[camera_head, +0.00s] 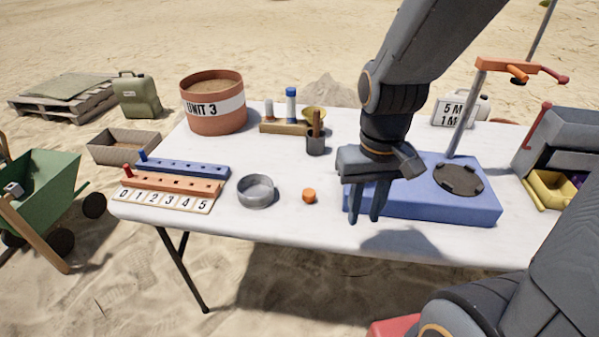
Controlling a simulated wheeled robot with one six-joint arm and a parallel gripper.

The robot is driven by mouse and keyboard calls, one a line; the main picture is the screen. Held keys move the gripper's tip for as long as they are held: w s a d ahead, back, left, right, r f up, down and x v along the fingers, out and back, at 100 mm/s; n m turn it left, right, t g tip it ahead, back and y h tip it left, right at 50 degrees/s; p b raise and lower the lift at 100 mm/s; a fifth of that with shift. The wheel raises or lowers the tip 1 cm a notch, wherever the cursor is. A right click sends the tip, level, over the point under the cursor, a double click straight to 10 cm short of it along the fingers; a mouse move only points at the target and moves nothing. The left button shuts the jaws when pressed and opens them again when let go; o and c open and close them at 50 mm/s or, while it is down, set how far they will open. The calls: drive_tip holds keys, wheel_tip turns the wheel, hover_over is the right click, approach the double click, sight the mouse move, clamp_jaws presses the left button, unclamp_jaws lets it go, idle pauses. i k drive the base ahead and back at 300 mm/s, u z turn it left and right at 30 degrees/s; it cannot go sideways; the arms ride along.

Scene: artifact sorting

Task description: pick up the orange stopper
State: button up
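The orange stopper (309,196) is a small round piece lying on the white table (285,222) near its front edge, right of a grey round dish. My gripper (366,216) points down, to the right of the stopper and apart from it, in front of the blue base of a press. Its fingers have a narrow gap between them, and I see nothing held there. The stopper is fully in view.
The grey dish (257,191) stands close left of the stopper. The blue press base (470,208) stands right, with an upright post (466,115). Peg racks (172,186), a UNIT 3 bucket (214,103) and a brush cup (316,146) stand left and behind.

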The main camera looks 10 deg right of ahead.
sight(309, 193)
drive_tip(key=k, duration=1.05)
drive_tip(key=u, duration=1.1)
drive_tip(key=i, duration=1.3)
drive_tip(key=z, duration=0.9)
drive_tip(key=i, duration=0.3)
drive_tip(key=z, duration=0.25)
